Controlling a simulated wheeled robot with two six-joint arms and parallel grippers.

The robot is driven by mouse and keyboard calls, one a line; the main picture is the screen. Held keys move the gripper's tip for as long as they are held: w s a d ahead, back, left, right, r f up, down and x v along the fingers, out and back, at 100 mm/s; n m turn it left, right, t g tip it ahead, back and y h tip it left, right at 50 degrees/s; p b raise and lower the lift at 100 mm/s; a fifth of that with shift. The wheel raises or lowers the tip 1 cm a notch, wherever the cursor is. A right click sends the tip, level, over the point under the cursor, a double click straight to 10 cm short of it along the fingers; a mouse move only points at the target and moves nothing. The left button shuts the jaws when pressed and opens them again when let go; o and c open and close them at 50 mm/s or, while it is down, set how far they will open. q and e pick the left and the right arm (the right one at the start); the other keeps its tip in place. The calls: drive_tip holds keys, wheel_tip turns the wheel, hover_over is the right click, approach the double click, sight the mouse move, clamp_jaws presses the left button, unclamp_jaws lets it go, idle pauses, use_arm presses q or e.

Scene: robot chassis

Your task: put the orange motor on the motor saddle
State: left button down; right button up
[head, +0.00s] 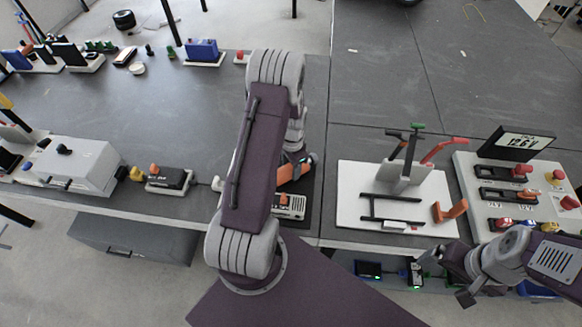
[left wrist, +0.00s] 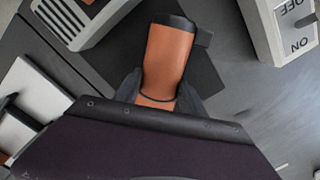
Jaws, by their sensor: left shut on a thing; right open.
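The orange motor (left wrist: 168,55), a cylinder with a black end cap, is between the fingers of my left gripper (left wrist: 160,98) in the left wrist view. In the head view my left gripper (head: 300,165) is partly behind my own arm, and the motor (head: 286,174) shows as a small orange piece. The gripper is shut on it, over a dark mat (head: 314,195); I cannot tell if it touches the mat. A pale slotted device (head: 290,206) stands beside it. I cannot surely pick out the motor saddle. My right gripper (head: 447,277) is open and empty at lower right.
A white board (head: 350,200) with a black rack, upright tools and an orange bracket (head: 450,210) lies to the right. A switch panel (head: 475,215) with a display stands beyond it. A grey box (head: 75,165) and a black-orange unit (head: 170,179) stand left. The upper-middle table is clear.

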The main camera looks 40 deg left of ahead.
use_arm(q)
drive_tip(key=c, duration=0.7)
unclamp_jaws()
drive_tip(key=shift+f, duration=0.1)
